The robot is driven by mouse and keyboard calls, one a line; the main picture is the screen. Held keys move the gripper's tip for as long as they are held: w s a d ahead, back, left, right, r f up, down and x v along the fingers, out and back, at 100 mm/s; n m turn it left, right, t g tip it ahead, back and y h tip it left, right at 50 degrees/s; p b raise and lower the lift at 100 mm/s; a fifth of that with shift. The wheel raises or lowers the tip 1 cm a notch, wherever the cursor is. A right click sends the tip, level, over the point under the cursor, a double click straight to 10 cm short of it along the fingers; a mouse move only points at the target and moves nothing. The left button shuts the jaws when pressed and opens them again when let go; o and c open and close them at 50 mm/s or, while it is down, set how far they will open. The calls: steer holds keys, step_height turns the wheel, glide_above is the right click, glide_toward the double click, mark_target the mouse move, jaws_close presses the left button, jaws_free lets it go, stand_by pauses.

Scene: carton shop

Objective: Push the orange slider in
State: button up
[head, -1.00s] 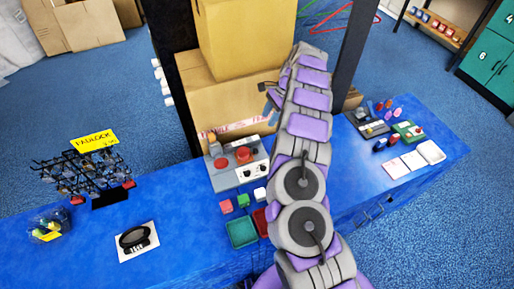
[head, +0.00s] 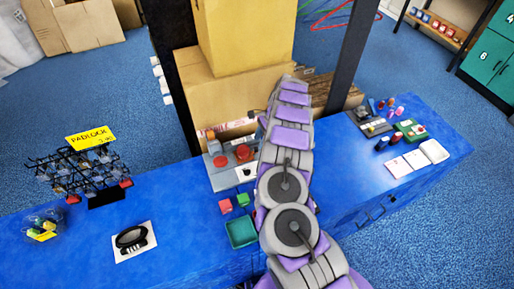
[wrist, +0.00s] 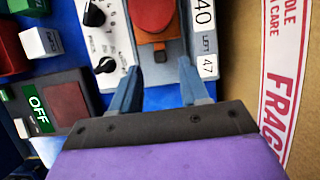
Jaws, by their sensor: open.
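In the wrist view, an orange piece (wrist: 158,36) that looks like the slider lies just beyond my fingertips, under a round red knob or button. A small dark part shows at its near end. My gripper (wrist: 158,68) is open, with one blue-grey finger to each side of the gap and nothing between them. I cannot tell whether it touches the orange piece. In the head view, the grey control panel (head: 220,178) with red buttons stands on the blue counter, partly behind my arm. My fingers are hidden there.
White panel with black knobs (wrist: 104,64), number labels (wrist: 205,40) and a green OFF switch (wrist: 40,114) surround the fingers. Cardboard boxes (head: 225,95) stand behind the panel. A padlock rack (head: 85,175) is at left, a green tray (head: 241,232) in front.

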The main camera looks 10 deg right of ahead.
mark_target(256, 148)
steer(key=shift+b+x, duration=0.4)
steer(key=shift+x, duration=1.85)
steer(key=shift+w, duration=0.1)
jaws_close()
